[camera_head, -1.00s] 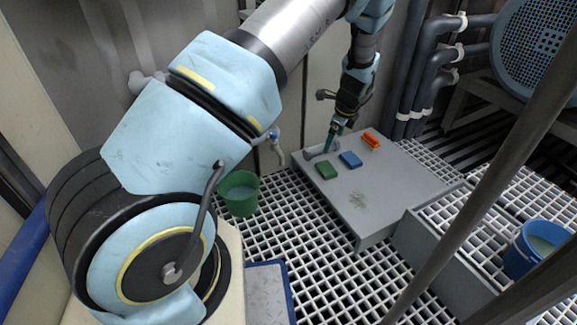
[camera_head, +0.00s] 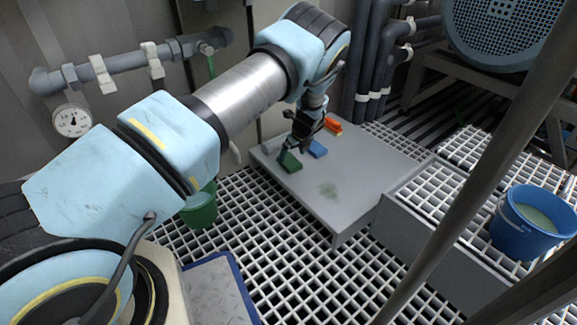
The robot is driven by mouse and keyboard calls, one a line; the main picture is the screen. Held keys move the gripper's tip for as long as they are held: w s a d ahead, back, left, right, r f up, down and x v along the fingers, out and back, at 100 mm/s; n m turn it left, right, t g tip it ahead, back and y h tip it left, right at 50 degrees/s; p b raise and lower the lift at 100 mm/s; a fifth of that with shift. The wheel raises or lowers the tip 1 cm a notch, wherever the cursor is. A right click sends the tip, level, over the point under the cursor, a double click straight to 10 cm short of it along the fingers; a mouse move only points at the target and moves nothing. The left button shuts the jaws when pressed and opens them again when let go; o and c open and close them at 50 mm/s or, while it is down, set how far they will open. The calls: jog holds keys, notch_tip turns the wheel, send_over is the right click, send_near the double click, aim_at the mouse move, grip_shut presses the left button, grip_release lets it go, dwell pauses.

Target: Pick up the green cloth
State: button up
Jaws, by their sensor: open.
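The green cloth (camera_head: 291,164) is a small, flat, folded-looking block on the grey platform (camera_head: 345,180), near its left side. My gripper (camera_head: 286,151) is open, with its fingers pointing down at the back edge of the green cloth. The fingertips are small and dark here, and I cannot tell whether they touch the cloth or hang just above it. The blue cloth (camera_head: 317,149) lies to the right and a little behind, apart from the green one.
An orange object (camera_head: 333,126) lies at the platform's back. The platform's front half is bare except for a dark stain. A green bucket (camera_head: 200,210) stands to the left, a blue bucket (camera_head: 527,222) to the right. A grey pole (camera_head: 460,180) crosses the right foreground.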

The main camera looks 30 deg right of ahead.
aim_at(290, 161)
jog(key=b+x, duration=0.2)
jog(key=x, duration=0.2)
jog(key=shift+f, duration=0.1)
jog(key=shift+c, duration=0.2)
jog(key=c, duration=1.2)
notch_tip(290, 161, up, 10)
jog(key=p, duration=0.4)
jog(key=shift+p, duration=0.4)
